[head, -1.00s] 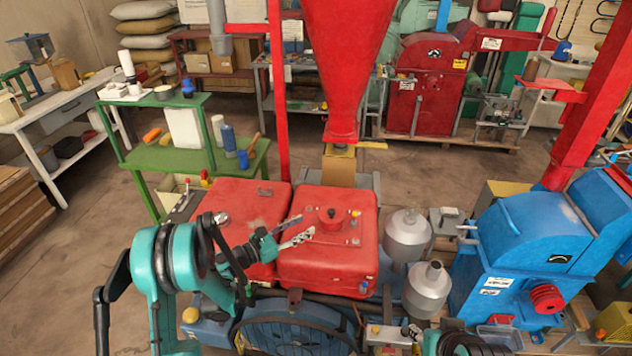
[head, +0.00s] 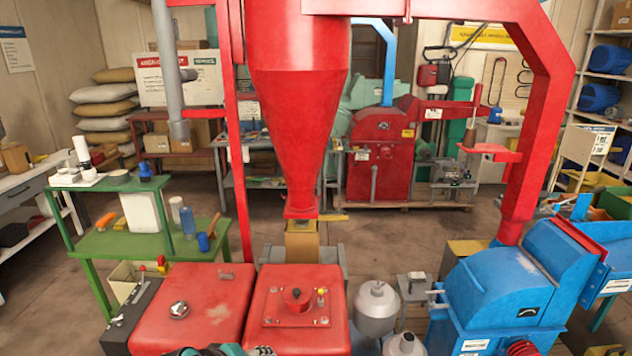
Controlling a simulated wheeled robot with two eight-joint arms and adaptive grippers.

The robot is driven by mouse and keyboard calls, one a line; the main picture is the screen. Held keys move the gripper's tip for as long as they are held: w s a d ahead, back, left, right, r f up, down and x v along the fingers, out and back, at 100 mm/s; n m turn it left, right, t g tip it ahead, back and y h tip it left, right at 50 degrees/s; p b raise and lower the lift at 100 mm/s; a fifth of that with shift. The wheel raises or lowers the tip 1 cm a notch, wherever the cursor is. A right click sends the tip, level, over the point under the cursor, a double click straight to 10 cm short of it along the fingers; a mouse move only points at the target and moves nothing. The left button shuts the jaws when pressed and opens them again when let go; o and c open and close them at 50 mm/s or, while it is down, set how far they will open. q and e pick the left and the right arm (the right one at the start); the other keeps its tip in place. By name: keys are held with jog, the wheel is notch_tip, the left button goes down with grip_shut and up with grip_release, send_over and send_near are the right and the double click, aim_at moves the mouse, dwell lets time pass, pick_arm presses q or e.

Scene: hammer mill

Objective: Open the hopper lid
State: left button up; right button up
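A large red cone-shaped hopper (head: 297,120) hangs from the red frame in the middle of the head view. Its narrow lower end sits just above a yellowish block. Its top is cut off by the picture's upper edge, so I cannot see a lid there. Below stand two red box-shaped covers. The left cover (head: 207,315) has a round silver fitting, and the right cover (head: 325,291) has a round red knob (head: 296,298) on a plate. Both look closed. A teal piece of my arm shows at the bottom edge, but neither gripper is visible.
A blue machine (head: 505,290) stands at the right, with grey metal canisters (head: 377,308) between it and the covers. A red post (head: 535,150) rises behind it. A green shelf (head: 135,240) with bottles is at the left. Open floor lies behind the green shelf.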

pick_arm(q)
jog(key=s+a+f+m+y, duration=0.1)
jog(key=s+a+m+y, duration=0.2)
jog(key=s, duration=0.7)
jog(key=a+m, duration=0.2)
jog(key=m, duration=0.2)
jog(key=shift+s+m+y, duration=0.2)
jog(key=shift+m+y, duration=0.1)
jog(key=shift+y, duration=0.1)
